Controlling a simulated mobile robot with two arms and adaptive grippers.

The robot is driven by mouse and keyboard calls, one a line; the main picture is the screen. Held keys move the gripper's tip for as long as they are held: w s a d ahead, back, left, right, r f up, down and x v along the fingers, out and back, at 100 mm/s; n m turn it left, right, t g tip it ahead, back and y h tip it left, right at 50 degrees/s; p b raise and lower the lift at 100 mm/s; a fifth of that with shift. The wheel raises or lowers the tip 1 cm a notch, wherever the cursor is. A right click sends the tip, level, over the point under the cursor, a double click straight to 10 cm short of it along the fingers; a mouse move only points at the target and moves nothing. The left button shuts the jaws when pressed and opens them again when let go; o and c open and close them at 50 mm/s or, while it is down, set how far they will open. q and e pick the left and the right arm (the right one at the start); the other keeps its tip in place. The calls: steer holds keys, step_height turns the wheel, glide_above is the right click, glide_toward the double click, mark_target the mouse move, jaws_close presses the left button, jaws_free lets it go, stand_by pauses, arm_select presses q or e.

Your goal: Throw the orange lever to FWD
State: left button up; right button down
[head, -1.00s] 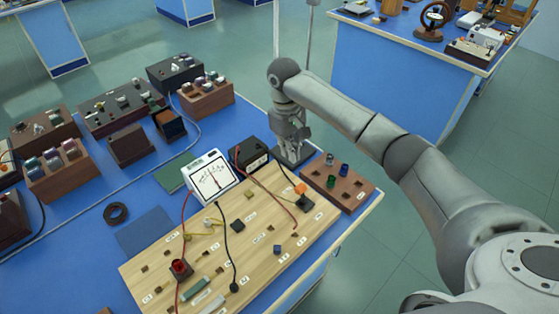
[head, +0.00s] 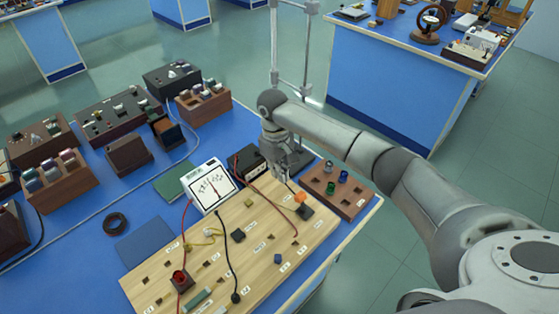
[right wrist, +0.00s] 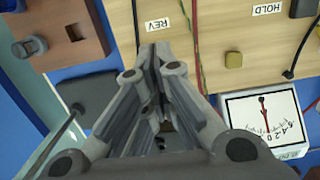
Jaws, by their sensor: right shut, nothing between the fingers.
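The orange lever (head: 300,198) stands on a dark base near the right end of the wooden board (head: 185,262) in the head view. My right gripper (head: 289,179) is shut and empty, with its fingertips just behind and left of the lever; I cannot tell whether they touch it. In the right wrist view, the closed fingers (right wrist: 153,47) point at the board beside the REV label (right wrist: 158,25). The lever is not visible there, and I cannot make out a FWD label. My left gripper is out of view.
A white meter (head: 209,186) and a black box (head: 249,160) stand left of the gripper. A brown block with knobs (head: 348,203) is close on the right. Red and black wires cross the board. A metal stand (head: 276,50) rises behind my arm.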

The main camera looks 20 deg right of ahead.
mark_target(302, 203)
steer(key=f, duration=0.4)
steer(key=shift+s+p, duration=0.25)
steer(key=shift+p, duration=0.1)
steer(key=shift+s+d+r+p, duration=0.25)
steer(key=shift+s+r+p, duration=0.1)
steer(key=shift+s+p, duration=0.2)
steer(key=shift+s+d+r+p, duration=0.25)
steer(key=shift+s+r+p, duration=0.1)
steer(key=shift+s+p, duration=0.2)
steer(key=shift+s+d+r, duration=0.15)
steer(key=shift+s, duration=0.45)
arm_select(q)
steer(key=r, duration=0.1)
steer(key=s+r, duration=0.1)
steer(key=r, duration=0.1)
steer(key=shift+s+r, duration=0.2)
arm_select(e)
steer(key=shift+w, duration=0.1)
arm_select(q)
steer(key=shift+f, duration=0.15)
